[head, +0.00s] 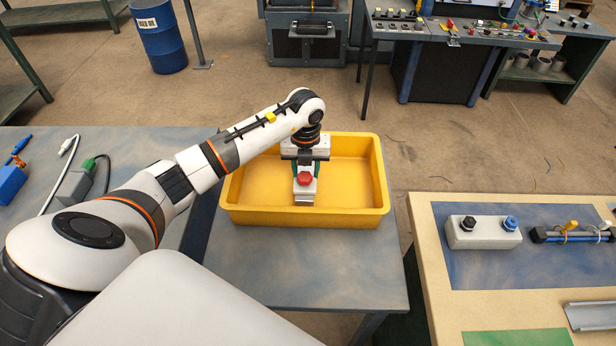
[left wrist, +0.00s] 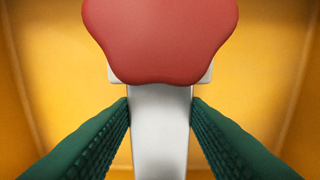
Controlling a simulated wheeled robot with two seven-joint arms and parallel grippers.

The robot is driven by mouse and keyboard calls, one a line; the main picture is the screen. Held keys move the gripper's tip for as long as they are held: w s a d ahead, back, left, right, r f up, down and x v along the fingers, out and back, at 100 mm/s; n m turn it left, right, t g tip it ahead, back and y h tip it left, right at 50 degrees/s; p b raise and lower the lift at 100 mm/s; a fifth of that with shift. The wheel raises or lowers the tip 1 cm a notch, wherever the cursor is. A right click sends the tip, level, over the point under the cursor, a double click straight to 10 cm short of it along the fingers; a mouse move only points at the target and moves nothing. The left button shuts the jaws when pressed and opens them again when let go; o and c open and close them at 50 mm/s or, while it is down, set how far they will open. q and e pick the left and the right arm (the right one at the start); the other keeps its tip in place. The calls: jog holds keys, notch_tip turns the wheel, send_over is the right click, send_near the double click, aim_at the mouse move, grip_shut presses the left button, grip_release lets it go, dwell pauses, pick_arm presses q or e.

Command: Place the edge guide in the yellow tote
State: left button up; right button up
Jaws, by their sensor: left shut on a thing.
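The edge guide (head: 304,188) is a whitish-grey piece with a red lobed knob on top. It is inside the outline of the yellow tote (head: 235,213), near the tote's front wall in the head view. My left gripper (head: 305,170) reaches down over the tote and is shut on the guide. In the left wrist view the guide's pale body (left wrist: 160,130) sits between the two green fingers, with the red knob (left wrist: 160,35) above. The yellow tote fills the background there. I cannot tell whether the guide touches the tote floor. My right gripper is not in view.
The tote stands on a grey table (head: 290,270). Its visible floor on both sides of the guide is empty. A bench at right holds a white box (head: 484,232) with two knobs and a dark bar (head: 575,236). Cabled devices (head: 76,186) lie on the left table.

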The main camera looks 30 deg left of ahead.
pick_arm(q)
notch_tip(320, 180, down, 3)
jog(key=shift+d+f, duration=0.1)
jog(key=shift+f, duration=0.15)
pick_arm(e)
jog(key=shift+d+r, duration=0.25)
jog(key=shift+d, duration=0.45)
pick_arm(q)
jog(key=shift+f, duration=0.15)
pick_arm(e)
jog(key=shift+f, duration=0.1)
pick_arm(q)
jog(key=o, duration=1.1)
notch_tip(320, 180, up, 12)
jog(key=shift+r+b, duration=0.15)
jog(key=shift+b, duration=0.7)
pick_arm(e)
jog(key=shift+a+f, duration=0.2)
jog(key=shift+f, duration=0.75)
